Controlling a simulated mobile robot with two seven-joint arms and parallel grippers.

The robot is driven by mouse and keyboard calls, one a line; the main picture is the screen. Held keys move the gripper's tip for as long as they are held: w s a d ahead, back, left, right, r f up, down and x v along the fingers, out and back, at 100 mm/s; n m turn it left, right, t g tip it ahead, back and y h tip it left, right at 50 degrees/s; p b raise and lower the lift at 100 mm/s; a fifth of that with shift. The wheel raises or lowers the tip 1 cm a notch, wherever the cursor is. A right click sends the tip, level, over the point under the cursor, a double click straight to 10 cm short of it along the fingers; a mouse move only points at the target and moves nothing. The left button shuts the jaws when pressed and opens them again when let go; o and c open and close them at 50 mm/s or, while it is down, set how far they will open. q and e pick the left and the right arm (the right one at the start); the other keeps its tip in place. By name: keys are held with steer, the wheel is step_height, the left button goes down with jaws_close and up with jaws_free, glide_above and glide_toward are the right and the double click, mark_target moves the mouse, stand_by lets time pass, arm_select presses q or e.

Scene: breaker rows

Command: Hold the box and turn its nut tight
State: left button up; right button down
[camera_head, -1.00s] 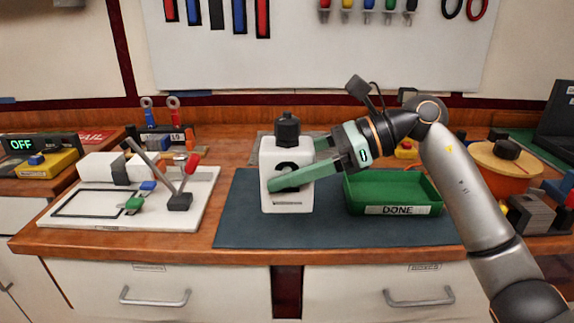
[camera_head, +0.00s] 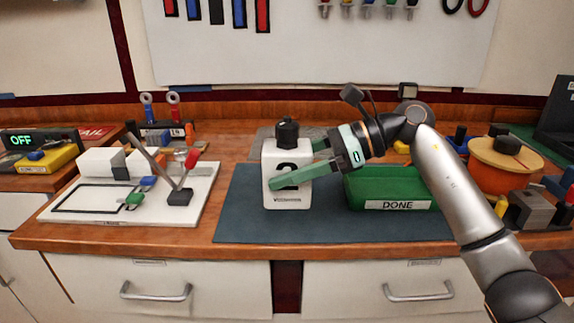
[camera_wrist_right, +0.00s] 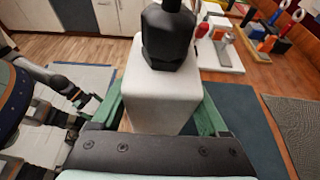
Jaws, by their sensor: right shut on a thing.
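The white box (camera_head: 289,196) with a black "2" on its front stands upright on the dark mat. Its black nut (camera_head: 287,133) sits on top; in the right wrist view the nut (camera_wrist_right: 167,38) is a dark faceted piece above the white box (camera_wrist_right: 160,90). My right gripper (camera_head: 293,166) is shut on the box from the right, one green finger across the front and the other behind. In the right wrist view the green fingers lie along both sides of the box. How far the nut is turned down cannot be told. My left gripper does not show in the head view.
A green tray marked DONE (camera_head: 398,205) stands just right of the box. A white board with a toggle clamp (camera_head: 85,215) lies to the left. An orange round piece (camera_head: 498,160) is at the right. The mat (camera_head: 240,222) is clear in front.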

steer(key=shift+w+f, duration=0.75)
steer(key=shift+w, duration=0.25)
steer(key=shift+w+f, duration=1.65)
steer(key=shift+w, duration=0.15)
steer(key=shift+w+f+b, duration=0.3)
steer(key=shift+w+f, duration=0.25)
steer(key=shift+w+f+b, duration=0.4)
steer(key=shift+w+f, duration=0.5)
steer(key=shift+w, duration=0.1)
steer(key=shift+f, duration=0.15)
steer(key=shift+f+b, duration=0.15)
steer(key=shift+b, duration=0.15)
